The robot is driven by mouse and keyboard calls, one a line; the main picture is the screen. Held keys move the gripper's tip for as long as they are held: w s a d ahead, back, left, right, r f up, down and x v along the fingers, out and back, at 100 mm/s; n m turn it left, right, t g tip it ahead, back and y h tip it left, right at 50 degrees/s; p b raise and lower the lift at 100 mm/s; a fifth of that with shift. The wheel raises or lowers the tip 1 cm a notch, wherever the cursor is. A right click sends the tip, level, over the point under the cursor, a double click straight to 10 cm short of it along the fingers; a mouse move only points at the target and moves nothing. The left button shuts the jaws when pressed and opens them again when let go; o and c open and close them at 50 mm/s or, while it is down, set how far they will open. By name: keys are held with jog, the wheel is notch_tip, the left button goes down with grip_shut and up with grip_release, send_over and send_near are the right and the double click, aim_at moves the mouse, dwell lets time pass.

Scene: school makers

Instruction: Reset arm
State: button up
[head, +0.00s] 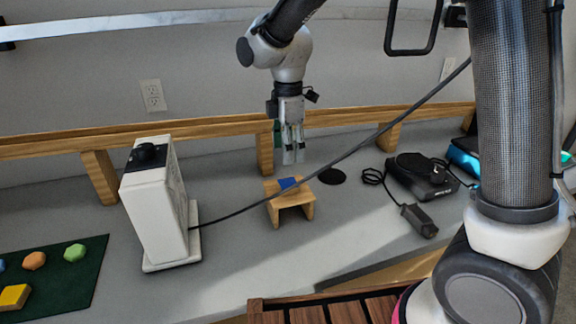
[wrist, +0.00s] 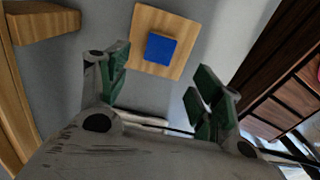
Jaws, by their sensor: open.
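My gripper (head: 293,150) hangs pointing down above the grey table, behind and above a small wooden stand. In the wrist view my gripper (wrist: 155,88) has its green-padded fingers spread wide apart with nothing between them. The wooden stand (head: 274,190) bears a flat blue block (head: 288,183) on its top. In the wrist view the blue block (wrist: 161,48) lies on the stand's square top (wrist: 150,22), beyond the fingertips and apart from them.
A tall white device (head: 155,212) with a black knob stands left, its black cable crossing past the stand. A green mat (head: 60,290) with coloured blocks lies far left. A black box (head: 422,177) and its adapter (head: 418,221) lie right. A wooden rail (head: 200,129) runs behind.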

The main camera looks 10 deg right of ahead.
jog(key=shift+r, duration=0.95)
jog(key=s+d+r+m+t, duration=0.2)
jog(key=s+d+r+m, duration=0.2)
jog(key=s+d+m, duration=0.6)
jog(key=s+d+r+m+t, duration=0.2)
jog(key=s+d+r+m, duration=0.3)
jog(key=s+d+m, duration=0.5)
jog(key=s+d, duration=0.1)
jog(key=d, duration=0.7)
jog(key=shift+s+d, duration=0.3)
jog(key=shift+r, duration=0.1)
